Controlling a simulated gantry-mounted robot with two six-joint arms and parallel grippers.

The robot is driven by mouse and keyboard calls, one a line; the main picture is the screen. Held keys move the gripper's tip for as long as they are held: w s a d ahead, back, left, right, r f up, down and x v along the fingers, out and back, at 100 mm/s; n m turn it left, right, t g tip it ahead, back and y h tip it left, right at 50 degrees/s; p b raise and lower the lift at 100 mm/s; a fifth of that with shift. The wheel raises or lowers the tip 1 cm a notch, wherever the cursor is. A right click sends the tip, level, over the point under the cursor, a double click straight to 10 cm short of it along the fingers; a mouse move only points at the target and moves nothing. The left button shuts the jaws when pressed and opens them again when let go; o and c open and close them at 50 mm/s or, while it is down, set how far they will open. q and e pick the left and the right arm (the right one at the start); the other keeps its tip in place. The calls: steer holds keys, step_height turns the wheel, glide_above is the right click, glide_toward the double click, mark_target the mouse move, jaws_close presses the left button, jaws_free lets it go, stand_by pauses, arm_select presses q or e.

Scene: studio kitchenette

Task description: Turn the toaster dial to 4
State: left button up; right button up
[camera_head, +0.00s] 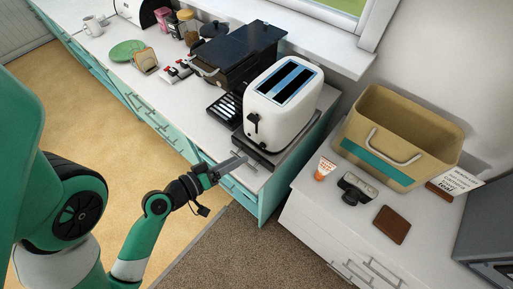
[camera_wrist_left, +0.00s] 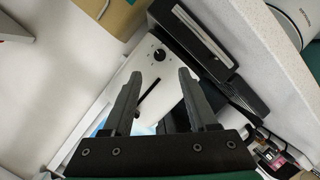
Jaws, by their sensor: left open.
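The white toaster (camera_head: 304,113) stands on the counter with two blue-edged slots on top and a black lever (camera_head: 253,118) on its near end. In the left wrist view the toaster's end face (camera_wrist_left: 178,75) shows tilted, with a round black dial (camera_wrist_left: 159,55) and a dark lever slot. The dial's number marks are too small to read. My left gripper (camera_head: 236,163) is in front of the toaster's near end, apart from it. In the wrist view its two fingers (camera_wrist_left: 160,75) are spread, empty, with the dial beyond and between the tips. My right gripper is not in view.
A black appliance (camera_head: 240,50) stands behind the toaster, with a slatted tray (camera_head: 228,108) beside it. The counter ends at a gap on the right. Beyond it, a lower cabinet holds a beige bread bin (camera_head: 385,120), a camera (camera_head: 357,188) and a tube (camera_head: 325,168).

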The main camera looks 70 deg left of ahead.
mark_target(262, 147)
arm_select(q)
steer(key=p+x, duration=0.2)
steer(key=x, duration=0.6)
steer(key=shift+r, duration=0.1)
steer(key=shift+w+a+f, duration=0.1)
steer(key=shift+w+f, duration=0.15)
steer(key=shift+w, duration=0.15)
jaws_close()
